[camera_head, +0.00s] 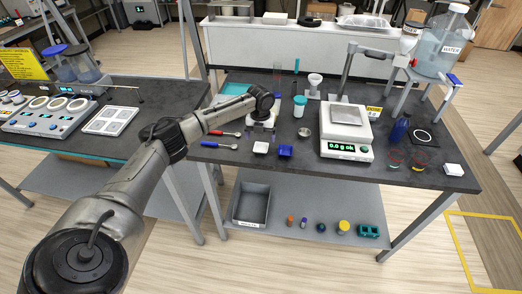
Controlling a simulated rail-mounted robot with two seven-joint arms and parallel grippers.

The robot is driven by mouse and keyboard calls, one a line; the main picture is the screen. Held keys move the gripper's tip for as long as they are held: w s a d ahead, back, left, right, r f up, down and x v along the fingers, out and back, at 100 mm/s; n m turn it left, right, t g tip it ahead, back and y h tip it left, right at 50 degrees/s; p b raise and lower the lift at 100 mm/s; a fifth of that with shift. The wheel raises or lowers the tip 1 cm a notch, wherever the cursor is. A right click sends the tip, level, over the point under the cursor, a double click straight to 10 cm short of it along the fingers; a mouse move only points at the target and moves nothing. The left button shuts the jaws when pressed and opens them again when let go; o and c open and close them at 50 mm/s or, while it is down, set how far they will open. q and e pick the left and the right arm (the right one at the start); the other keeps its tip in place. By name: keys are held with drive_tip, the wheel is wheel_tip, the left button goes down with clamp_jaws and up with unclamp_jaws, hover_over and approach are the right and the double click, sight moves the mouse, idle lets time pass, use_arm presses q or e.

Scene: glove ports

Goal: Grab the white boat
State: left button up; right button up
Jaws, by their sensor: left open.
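A small white boat (260,148) sits on the dark tabletop near its front edge, just left of a blue boat (285,152). My left gripper (263,122) is above the table, a little behind the white boat and apart from it. It is open; its fingers are small and partly hidden by the wrist, and I see nothing held. My right gripper is not in view.
A blue bottle (400,128) stands farther right. A grey bin (251,204) is on the lower shelf.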

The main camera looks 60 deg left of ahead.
sight(261, 149)
use_arm(q)
drive_tip(key=shift+d+f+b, duration=0.1)
drive_tip(key=shift+f+b, duration=0.35)
drive_tip(key=shift+f, duration=2.4)
drive_tip(key=shift+w, duration=0.1)
drive_tip(key=shift+c, duration=0.2)
drive_tip(key=shift+r, duration=0.1)
drive_tip(key=c, duration=1.1)
